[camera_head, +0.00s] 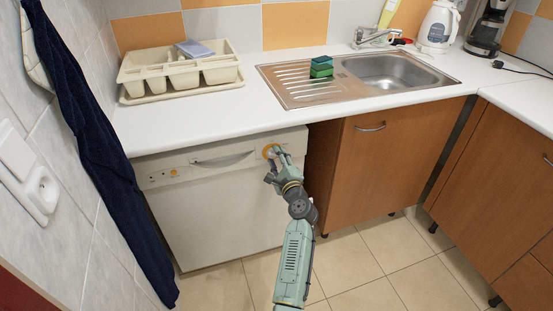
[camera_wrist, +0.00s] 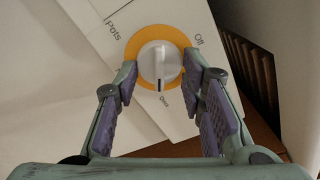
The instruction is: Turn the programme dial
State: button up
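The programme dial (camera_wrist: 159,62) is a white round knob with a raised grip bar on an orange ring, with words such as "Pots" and "Off" around it. It also shows as an orange ring (camera_head: 268,151) at the right end of the dishwasher's (camera_head: 215,206) top panel in the head view. My gripper (camera_wrist: 167,82) is open, with one purple-padded finger at each side of the dial's lower part. I cannot tell whether the fingers touch the knob. A dark mark on the grip bar points down in the wrist view. In the head view my gripper (camera_head: 271,164) partly covers the dial.
The dishwasher's handle (camera_head: 222,160) is left of the dial. The worktop (camera_head: 215,108) overhangs above, with a cutlery tray (camera_head: 180,72) and a sink (camera_head: 385,70). A wooden cabinet (camera_head: 385,160) stands to the right. A dark blue cloth (camera_head: 100,150) hangs at left.

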jog(key=o, duration=0.4)
jog(key=shift+c, duration=0.2)
jog(key=v, duration=1.2)
